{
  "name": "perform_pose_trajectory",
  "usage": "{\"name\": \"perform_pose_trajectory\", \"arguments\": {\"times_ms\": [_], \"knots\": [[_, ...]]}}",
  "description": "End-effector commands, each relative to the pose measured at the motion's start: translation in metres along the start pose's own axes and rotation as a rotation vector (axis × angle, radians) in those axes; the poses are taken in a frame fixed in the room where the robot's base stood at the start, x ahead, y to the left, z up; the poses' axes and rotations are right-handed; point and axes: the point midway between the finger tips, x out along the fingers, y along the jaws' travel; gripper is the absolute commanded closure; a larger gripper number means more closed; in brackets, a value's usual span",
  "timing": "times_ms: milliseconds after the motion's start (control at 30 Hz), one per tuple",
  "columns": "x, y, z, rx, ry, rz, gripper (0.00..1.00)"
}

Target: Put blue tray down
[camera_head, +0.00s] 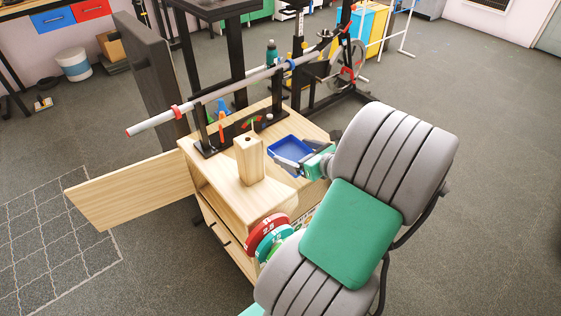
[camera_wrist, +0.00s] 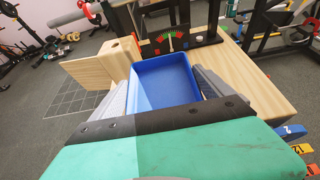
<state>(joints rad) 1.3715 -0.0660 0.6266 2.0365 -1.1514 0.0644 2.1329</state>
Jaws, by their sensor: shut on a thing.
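The blue tray (camera_head: 288,146) is a shallow, empty rectangular box at the right part of the wooden cabinet top. In the wrist view my gripper (camera_wrist: 165,98) has a finger on each side of the tray. The tray looks level and over or on the wooden top (camera_head: 222,172); I cannot tell whether its underside touches.
A wooden block (camera_head: 249,161) stands upright left of the tray. Weight plates (camera_head: 266,236) hang at the cabinet's front. Bare wood lies around the block.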

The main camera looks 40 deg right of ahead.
Motion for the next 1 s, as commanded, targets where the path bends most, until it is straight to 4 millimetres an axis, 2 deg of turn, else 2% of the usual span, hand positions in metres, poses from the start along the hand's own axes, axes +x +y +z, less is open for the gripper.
{"name": "perform_pose_trajectory", "arguments": {"times_ms": [100, 333, 500, 600, 767, 833, 900, 1000], "knots": [[0.028, -0.007, -0.004, -0.001, 0.000, 0.005, 0.59], [0.073, -0.022, -0.006, 0.000, 0.001, 0.002, 0.59], [0.104, -0.030, -0.025, 0.003, 0.001, 0.001, 0.59], [0.119, -0.034, -0.032, 0.003, 0.000, 0.000, 0.59], [0.130, -0.038, -0.038, 0.002, 0.000, -0.001, 0.59], [0.140, -0.040, -0.045, 0.003, 0.001, -0.001, 0.59], [0.145, -0.040, -0.060, 0.007, 0.003, -0.001, 0.59], [0.149, -0.040, -0.070, 0.004, 0.001, -0.002, 0.59]]}}
